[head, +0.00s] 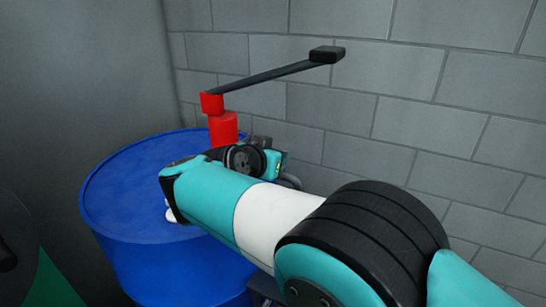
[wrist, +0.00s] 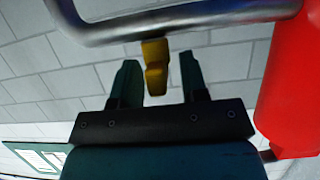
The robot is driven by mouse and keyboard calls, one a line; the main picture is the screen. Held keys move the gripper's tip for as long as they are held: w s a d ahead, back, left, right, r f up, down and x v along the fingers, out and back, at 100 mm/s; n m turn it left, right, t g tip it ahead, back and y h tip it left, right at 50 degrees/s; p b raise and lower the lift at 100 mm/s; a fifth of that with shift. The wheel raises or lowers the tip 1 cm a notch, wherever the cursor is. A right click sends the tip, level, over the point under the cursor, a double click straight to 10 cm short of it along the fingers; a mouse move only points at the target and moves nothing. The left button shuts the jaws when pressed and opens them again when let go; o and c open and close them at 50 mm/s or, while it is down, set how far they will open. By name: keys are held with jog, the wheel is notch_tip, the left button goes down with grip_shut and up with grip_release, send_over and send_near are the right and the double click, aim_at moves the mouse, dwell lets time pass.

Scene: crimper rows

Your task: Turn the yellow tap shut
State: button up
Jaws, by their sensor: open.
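The yellow tap (wrist: 155,66) shows in the wrist view as a small lever under a bent grey metal pipe (wrist: 180,20). My gripper (wrist: 158,62) is open, with one dark green finger on each side of the yellow tap. A gap shows between the tap and each finger, so neither appears to touch it. In the head view my arm hides the tap and the gripper fingers. A red pump (head: 222,125) stands on the blue drum (head: 130,185); a red body also fills the right edge of the wrist view (wrist: 290,85).
A long black lever (head: 265,75) reaches from the red pump up and right, above my arm. A grey block wall (head: 400,110) stands close behind the drum. A green and white panel (wrist: 40,157) shows at the lower left of the wrist view.

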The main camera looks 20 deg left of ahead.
jog(key=b+v, duration=0.1)
jog(key=v, duration=1.6)
jog(key=shift+b, duration=0.4)
